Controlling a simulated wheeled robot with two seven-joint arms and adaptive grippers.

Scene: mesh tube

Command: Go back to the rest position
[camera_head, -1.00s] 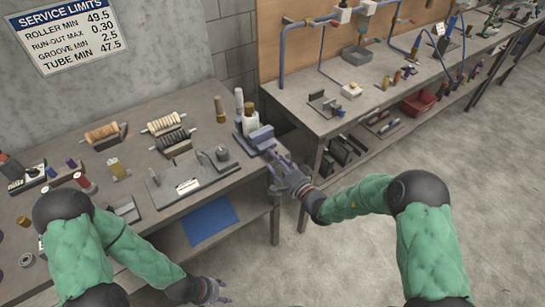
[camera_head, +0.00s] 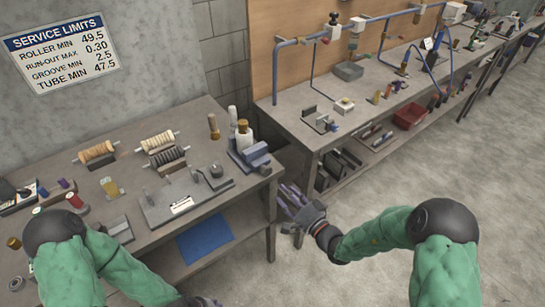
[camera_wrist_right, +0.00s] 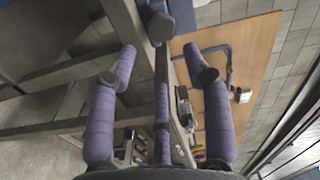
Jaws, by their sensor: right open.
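My right gripper (camera_head: 290,205) is open and empty. It hangs in front of the gap between the two benches, below the height of the bench tops. In the right wrist view its purple padded fingers (camera_wrist_right: 158,95) are spread with nothing between them. My left arm comes in at the lower left, and its gripper (camera_head: 195,302) is mostly cut off by the bottom edge, so its fingers do not show clearly.
The left bench (camera_head: 150,235) carries rollers (camera_head: 158,141), a grey plate fixture (camera_head: 185,200), a blue-grey block (camera_head: 255,155) and bottles near its right corner. The right bench (camera_head: 290,110) holds pipework and small parts. A red bin (camera_head: 409,116) sits beneath. The floor (camera_head: 370,190) at right is clear.

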